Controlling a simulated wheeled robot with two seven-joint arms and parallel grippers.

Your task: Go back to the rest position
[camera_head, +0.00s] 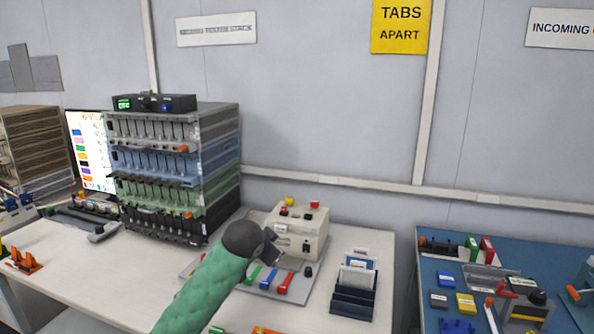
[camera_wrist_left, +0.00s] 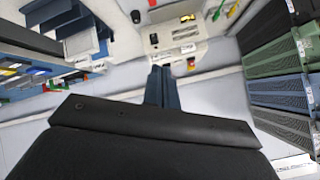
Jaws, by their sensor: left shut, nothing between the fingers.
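My left arm, in a green sleeve with a dark wrist, reaches up from the bottom of the head view. Its gripper (camera_head: 271,248) is in front of the cream tester box (camera_head: 300,232), overlapping it in the picture; I cannot tell whether they touch. In the left wrist view the gripper fingers (camera_wrist_left: 161,88) are together and empty, pointing toward the box (camera_wrist_left: 172,35). My right gripper is in neither view.
A rack of stacked trays (camera_head: 172,172) stands on the white table (camera_head: 100,280), left of my gripper. Coloured levers (camera_head: 268,278) lie below the box, and a dark card holder (camera_head: 354,292) stands to the right. A blue bench (camera_head: 428,285) with tools and small blocks is farther right.

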